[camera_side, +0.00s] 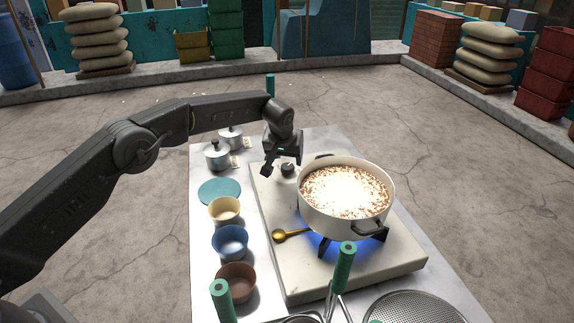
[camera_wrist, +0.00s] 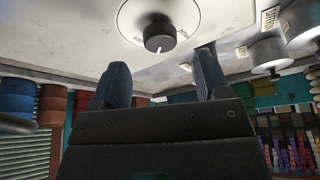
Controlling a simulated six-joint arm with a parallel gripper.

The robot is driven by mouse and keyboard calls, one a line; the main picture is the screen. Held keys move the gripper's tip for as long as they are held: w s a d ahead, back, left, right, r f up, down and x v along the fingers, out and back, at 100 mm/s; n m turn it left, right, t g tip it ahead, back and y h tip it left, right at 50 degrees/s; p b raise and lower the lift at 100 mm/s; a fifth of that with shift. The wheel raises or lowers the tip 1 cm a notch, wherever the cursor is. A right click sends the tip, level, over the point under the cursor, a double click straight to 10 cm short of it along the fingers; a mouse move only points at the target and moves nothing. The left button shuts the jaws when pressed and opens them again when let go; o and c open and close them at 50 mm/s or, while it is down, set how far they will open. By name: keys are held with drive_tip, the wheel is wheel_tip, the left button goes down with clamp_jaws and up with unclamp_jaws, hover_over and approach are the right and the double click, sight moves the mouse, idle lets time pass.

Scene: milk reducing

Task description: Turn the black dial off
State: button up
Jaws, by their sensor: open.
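The black dial (camera_side: 287,169) sits on the pale stove top, left of the pot. In the wrist view the dial (camera_wrist: 159,37) is at the top centre on a round plate, with a white mark on its rim. My gripper (camera_side: 284,168) is just above and beside the dial in the side view. In the wrist view its two fingers (camera_wrist: 160,82) are apart with nothing between them, and the dial lies beyond the tips. A blue flame (camera_side: 318,243) burns under the white pot (camera_side: 340,218), which holds pale, brown-speckled contents.
A gold spoon (camera_side: 290,236) lies on the stove left of the pot. Yellow (camera_side: 224,211), blue (camera_side: 230,243) and brown (camera_side: 236,283) bowls line the table's left side. Two small lidded pots (camera_side: 217,155) stand behind them. Green-handled tools and a sieve (camera_side: 412,308) are in front.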

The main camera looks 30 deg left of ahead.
sight(287, 166)
drive_tip(key=shift+x, duration=2.3)
drive_tip(key=shift+c, duration=0.4)
drive_tip(key=c, duration=0.8)
drive_tip(key=shift+c, duration=0.2)
drive_tip(key=shift+m, duration=0.3)
drive_tip(key=m+h, duration=0.1)
drive_tip(key=m, duration=0.1)
drive_tip(key=shift+a+m, duration=0.15)
drive_tip(key=shift+m, duration=0.25)
drive_tip(key=shift+a+m+h, duration=0.1)
drive_tip(key=shift+m+h, duration=1)
drive_tip(key=shift+m, duration=1.1)
